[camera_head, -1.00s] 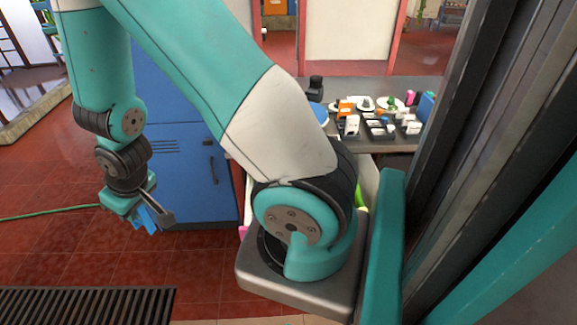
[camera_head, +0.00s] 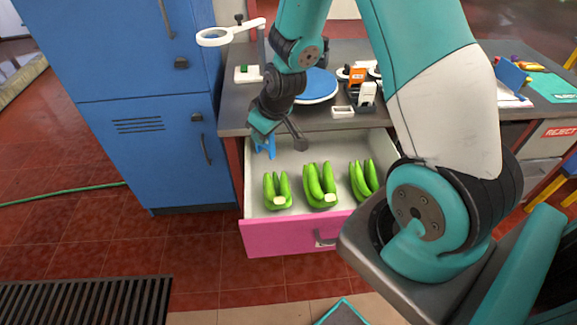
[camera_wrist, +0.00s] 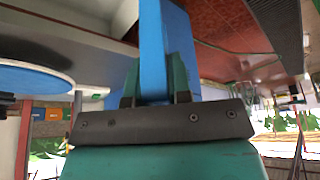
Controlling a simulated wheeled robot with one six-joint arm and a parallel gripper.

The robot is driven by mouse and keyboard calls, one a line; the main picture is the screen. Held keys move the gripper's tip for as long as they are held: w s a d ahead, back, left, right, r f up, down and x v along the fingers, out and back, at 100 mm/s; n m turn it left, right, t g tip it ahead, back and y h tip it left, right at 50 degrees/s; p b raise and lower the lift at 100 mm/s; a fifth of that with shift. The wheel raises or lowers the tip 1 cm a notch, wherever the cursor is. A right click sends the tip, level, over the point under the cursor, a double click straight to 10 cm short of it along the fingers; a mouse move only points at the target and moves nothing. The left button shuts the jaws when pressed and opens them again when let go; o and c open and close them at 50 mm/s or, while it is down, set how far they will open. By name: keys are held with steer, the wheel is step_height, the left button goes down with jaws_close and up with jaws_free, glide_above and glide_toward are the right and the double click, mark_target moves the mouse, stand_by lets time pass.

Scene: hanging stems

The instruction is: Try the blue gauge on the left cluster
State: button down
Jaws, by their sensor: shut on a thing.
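My gripper (camera_head: 263,132) is shut on the blue gauge (camera_head: 265,148) above the back left of the open drawer. The gauge points down, its lower end forked. In the wrist view the gauge (camera_wrist: 168,45) stands up between the fingers (camera_wrist: 155,90). The left cluster (camera_head: 277,190) of green fruit lies in the drawer, in front of and slightly right of the gauge, with a visible gap. The middle cluster (camera_head: 320,186) and right cluster (camera_head: 363,181) lie beside it. My arm stands close to the right cluster in the picture.
The drawer (camera_head: 290,235) has a pink front and pale inside. Above it, the grey counter (camera_head: 232,118) holds a blue round plate (camera_head: 318,86), a white ring magnifier (camera_head: 215,37) and small boxes. A blue cabinet (camera_head: 150,150) stands left. A red REJECT sign (camera_head: 560,132) is at right.

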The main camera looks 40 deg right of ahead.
steer(key=w+d+f+n+g+y+b, duration=0.1)
steer(key=w+d+f+n+b, duration=0.1)
steer(key=d+f+n+b, duration=0.4)
steer(key=w+d+f+n+y+b, duration=0.1)
steer(key=w+d+f+b, duration=0.1)
steer(key=f+b, duration=0.7)
steer(key=n+b, duration=0.1)
steer(key=b, duration=0.3)
glide_above(283, 184)
steer(key=shift+g+y, duration=0.3)
steer(key=shift+a+f, duration=0.1)
steer(key=shift+f, duration=3.65)
steer(key=shift+f+b, duration=1.3)
steer(key=shift+f, duration=0.75)
steer(key=shift+r, duration=0.1)
step_height(283, 184, up, 8)
steer(key=p, duration=0.6)
steer(key=shift+r, duration=0.15)
